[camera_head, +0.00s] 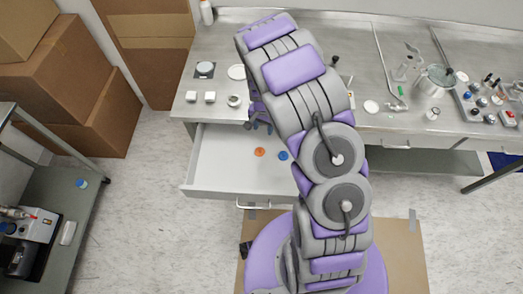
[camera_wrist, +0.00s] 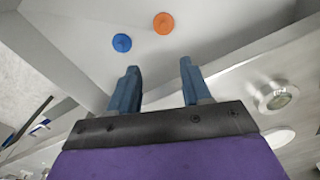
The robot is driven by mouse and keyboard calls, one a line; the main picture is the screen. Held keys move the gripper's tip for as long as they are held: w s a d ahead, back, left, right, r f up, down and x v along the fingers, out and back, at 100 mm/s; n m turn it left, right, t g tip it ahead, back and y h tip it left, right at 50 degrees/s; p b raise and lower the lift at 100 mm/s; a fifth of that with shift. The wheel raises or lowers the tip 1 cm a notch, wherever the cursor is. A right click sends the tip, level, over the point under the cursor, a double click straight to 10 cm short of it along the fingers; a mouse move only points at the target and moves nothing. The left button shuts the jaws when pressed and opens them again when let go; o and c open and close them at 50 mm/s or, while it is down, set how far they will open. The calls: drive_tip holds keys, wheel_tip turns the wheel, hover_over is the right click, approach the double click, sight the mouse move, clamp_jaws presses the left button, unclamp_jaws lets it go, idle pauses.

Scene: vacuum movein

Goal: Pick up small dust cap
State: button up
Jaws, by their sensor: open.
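An orange round cap (camera_head: 260,152) and a blue round cap (camera_head: 282,155) lie apart on the floor of the open white drawer (camera_head: 222,160). I cannot tell which one is the small dust cap. In the wrist view the orange cap (camera_wrist: 163,23) is at the top middle, and the blue cap (camera_wrist: 122,42) is left of it and a little lower. My gripper (camera_wrist: 159,66) has its two blue fingers apart with nothing between them. Both caps are beyond the fingertips, not touched. In the head view my arm covers part of the drawer, and the fingers show only slightly.
The metal bench top (camera_head: 215,85) is above the drawer. A silver ring fitting (camera_wrist: 274,96) sits near its edge, right of my fingers in the wrist view. Small white blocks (camera_head: 210,97), a metal pot (camera_head: 432,82) and several small parts stand on the bench. Cardboard boxes (camera_head: 85,75) are at left.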

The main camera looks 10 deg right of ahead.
drive_tip(key=b, duration=0.1)
hover_over(259, 149)
drive_tip(key=f, duration=0.9)
drive_tip(key=shift+d+f, duration=0.25)
drive_tip(key=shift+d, duration=0.05)
drive_tip(key=shift+d+f, duration=0.3)
drive_tip(key=shift+f, duration=0.1)
drive_tip(key=f, duration=0.2)
drive_tip(key=a+f+b, duration=0.1)
drive_tip(key=f, duration=0.1)
drive_tip(key=shift+s+f, duration=0.1)
drive_tip(key=shift+f, duration=0.3)
drive_tip(key=shift+a+r, duration=0.1)
drive_tip(key=shift+a, duration=0.05)
drive_tip(key=shift+d, duration=0.35)
drive_tip(key=c, duration=0.9)
drive_tip(key=shift+a, duration=0.2)
